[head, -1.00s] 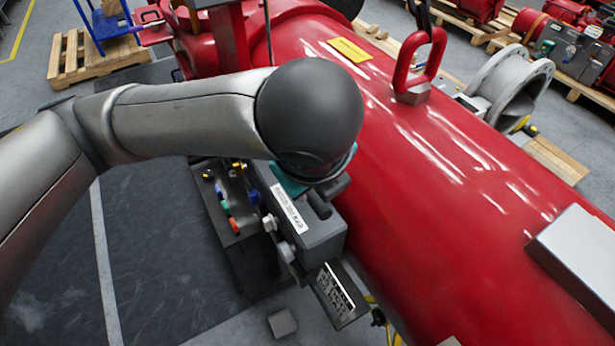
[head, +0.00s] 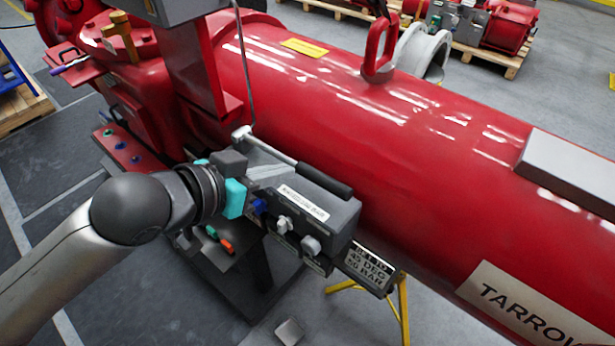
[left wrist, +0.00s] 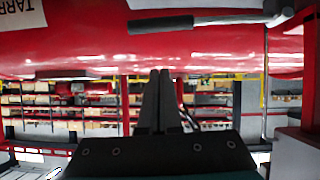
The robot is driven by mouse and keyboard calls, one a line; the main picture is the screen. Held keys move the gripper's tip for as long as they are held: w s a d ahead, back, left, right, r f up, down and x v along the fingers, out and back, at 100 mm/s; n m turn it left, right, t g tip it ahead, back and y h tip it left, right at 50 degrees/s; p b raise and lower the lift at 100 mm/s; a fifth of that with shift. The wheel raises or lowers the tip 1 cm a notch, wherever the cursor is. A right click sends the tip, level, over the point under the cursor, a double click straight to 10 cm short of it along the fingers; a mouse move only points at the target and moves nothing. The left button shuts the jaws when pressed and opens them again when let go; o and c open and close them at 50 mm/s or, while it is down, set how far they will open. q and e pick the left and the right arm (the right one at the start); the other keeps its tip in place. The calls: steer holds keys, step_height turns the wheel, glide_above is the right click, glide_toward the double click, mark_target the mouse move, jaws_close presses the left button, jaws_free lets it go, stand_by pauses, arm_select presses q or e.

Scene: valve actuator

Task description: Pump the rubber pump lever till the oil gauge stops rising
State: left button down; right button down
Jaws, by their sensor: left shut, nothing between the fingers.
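The pump lever (head: 325,178) is a metal rod with a black rubber grip. It lies slanted along the top of the grey pump box (head: 318,212), beside the red cylinder. The left wrist view shows its grip and rod (left wrist: 195,20) across the top, upside down, beyond my fingertips. My left gripper (head: 273,171), with a teal body, is at the left end of the pump box, left of the grip. Its fingers are shut and empty in the left wrist view (left wrist: 158,75); I cannot tell whether they touch anything. I cannot make out an oil gauge. My right gripper is not in view.
The large red cylinder (head: 400,150) fills the right side behind the box. Floor in front is mostly clear.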

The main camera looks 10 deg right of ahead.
arm_select(q)
glide_above(322, 184)
steer(key=s+a, duration=0.1)
steer(key=a, duration=0.2)
step_height(322, 184, down, 4)
steer(key=shift+w+d+f, duration=0.1)
steer(key=shift+d+f, duration=0.15)
steer(key=shift+f, duration=0.45)
steer(key=shift+w+d+f, duration=0.1)
steer(key=shift+d+f, duration=0.15)
steer(key=shift+f, duration=0.45)
steer(key=shift+d+f, duration=0.25)
steer(key=shift+f, duration=0.45)
steer(key=shift+s+d+f, duration=0.1)
steer(key=shift+s+f, duration=0.05)
steer(key=shift+f, duration=0.5)
steer(key=shift+s+f, duration=0.1)
steer(key=shift+f, duration=0.5)
steer(key=shift+r, duration=0.15)
